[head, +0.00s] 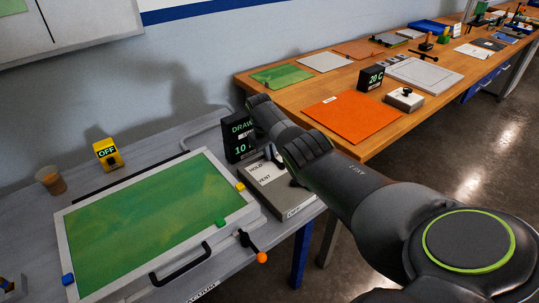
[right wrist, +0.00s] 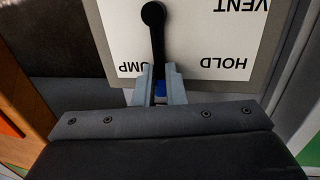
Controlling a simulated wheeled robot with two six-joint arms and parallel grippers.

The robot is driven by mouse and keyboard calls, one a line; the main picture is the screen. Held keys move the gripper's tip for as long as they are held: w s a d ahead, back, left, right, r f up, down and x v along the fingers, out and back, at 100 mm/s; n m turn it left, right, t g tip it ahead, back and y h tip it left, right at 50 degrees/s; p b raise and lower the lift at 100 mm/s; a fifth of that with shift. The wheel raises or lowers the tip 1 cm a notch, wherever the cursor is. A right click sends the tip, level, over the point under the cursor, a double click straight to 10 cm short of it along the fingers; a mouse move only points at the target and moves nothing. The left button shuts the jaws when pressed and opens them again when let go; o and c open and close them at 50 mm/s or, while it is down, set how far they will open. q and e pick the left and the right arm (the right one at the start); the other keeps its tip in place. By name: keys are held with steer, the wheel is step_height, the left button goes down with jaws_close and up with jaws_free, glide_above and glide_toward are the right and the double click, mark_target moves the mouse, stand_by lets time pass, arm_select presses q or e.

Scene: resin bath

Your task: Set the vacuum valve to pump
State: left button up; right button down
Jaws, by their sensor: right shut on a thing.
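The vacuum valve is a grey box (head: 288,207) with a pale label plate, at the right end of the grey bench in the head view. HOLD and VENT can be read there; the rest is behind my right arm. In the right wrist view its label plate (right wrist: 215,35) shows VENT, HOLD and a partly covered PUMP. The black lever (right wrist: 156,40) runs from its pivot down to the edge by PUMP, over part of that word. My right gripper (right wrist: 158,78) is shut on the lever's end, around a small blue part. My left gripper is out of view.
A framed green panel (head: 72,228) with a black handle (head: 180,262) fills the grey bench. A yellow OFF box (head: 107,153), a cup (head: 50,180) and a dark display (head: 238,135) stand behind it. A wooden bench (head: 390,140) with an orange sheet lies beyond my right arm.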

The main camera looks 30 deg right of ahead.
steer(key=shift+w+a+r, duration=0.1)
steer(key=shift+w+r, duration=0.25)
steer(key=shift+w, duration=0.05)
steer(key=c, duration=1.7)
jaws_free()
steer(key=shift+o, duration=1.1)
steer(key=shift+w+a+f, duration=0.1)
steer(key=shift+w, duration=0.05)
steer(key=shift+f, duration=0.2)
steer(key=shift+r, duration=0.5)
steer(key=a+r+p, duration=0.1)
steer(key=a+r, duration=0.2)
steer(key=r, duration=1.3)
steer(key=shift+a, duration=0.15)
